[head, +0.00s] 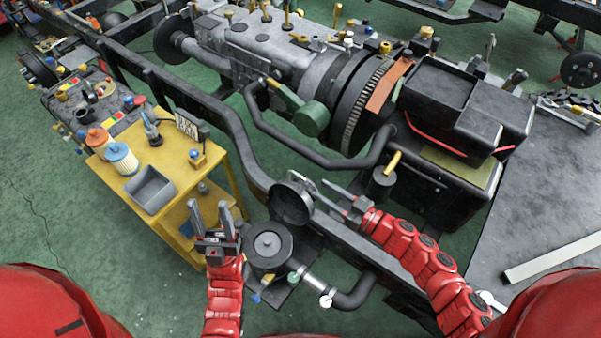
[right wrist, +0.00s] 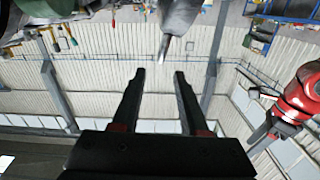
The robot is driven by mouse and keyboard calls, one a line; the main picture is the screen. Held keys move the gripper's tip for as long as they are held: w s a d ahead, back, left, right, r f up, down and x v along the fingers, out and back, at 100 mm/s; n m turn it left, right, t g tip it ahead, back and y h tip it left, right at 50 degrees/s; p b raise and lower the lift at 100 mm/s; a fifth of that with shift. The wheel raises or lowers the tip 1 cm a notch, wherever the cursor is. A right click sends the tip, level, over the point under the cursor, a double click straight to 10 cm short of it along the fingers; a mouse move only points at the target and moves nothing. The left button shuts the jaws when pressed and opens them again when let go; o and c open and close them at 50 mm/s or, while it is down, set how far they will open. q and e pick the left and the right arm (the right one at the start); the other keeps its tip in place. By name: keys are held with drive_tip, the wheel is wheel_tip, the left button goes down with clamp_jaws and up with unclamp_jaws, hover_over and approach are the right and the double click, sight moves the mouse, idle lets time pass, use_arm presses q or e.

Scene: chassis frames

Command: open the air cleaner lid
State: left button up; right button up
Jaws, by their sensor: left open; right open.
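The black round air cleaner body (head: 268,262) stands low in the middle of the head view, showing a round top with a small centre piece. A dark round disc, which looks like its lid (head: 291,203), is tilted up at the body's far edge. My right gripper (head: 324,192) is open, its fingers just right of the disc; I cannot tell whether they touch it. In the right wrist view the fingers (right wrist: 162,74) are apart with nothing between them. My left gripper (head: 210,210) is open and empty, pointing up, left of the air cleaner.
A yellow cart (head: 172,165) at left carries a grey bin (head: 150,189), filters and tools. The dark chassis rail (head: 235,130) and a large engine (head: 290,65) lie beyond. A black box unit (head: 455,110) and a grey table (head: 545,215) are at right.

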sight(301, 176)
drive_tip(key=p+x, duration=0.1)
drive_tip(key=x, duration=0.6)
drive_tip(key=shift+r+p, duration=0.2)
drive_tip(key=shift+p, duration=0.1)
drive_tip(key=shift+w+a+f, duration=0.15)
drive_tip(key=shift+w+a, duration=0.25)
drive_tip(key=shift+a, duration=0.2)
drive_tip(key=shift+c, duration=0.2)
clamp_jaws()
idle(0.3)
